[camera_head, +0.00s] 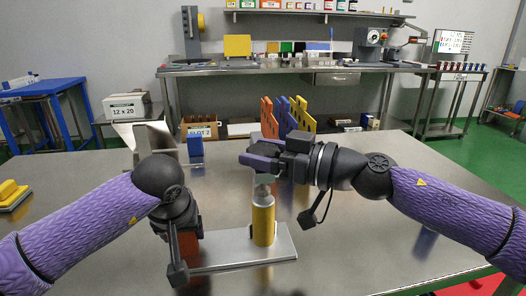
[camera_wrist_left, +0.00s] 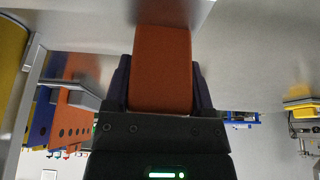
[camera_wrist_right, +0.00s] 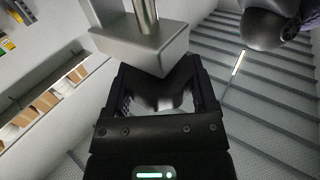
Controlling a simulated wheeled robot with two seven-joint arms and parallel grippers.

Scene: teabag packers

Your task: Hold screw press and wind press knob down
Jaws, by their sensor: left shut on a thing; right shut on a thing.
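The screw press stands on a flat metal base plate (camera_head: 245,250) on the steel table, with a yellow cylinder (camera_head: 263,222) upright on it. At the plate's left end is an orange block (camera_head: 188,243), which fills the left wrist view (camera_wrist_left: 162,70). My left gripper (camera_wrist_left: 160,85) is shut on that block. My right gripper (camera_head: 262,162) is at the top of the press, above the cylinder. In the right wrist view its fingers (camera_wrist_right: 165,90) are shut around a grey part, apparently the knob, beside a metal block with a screw (camera_wrist_right: 140,38). The knob is mostly hidden in the head view.
Orange, blue and yellow upright boards (camera_head: 285,118) stand behind my right gripper. A blue block (camera_head: 195,148) and a metal chute (camera_head: 150,140) stand at the back left. A yellow block on a tray (camera_head: 10,192) lies far left. The table's front right is mostly clear.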

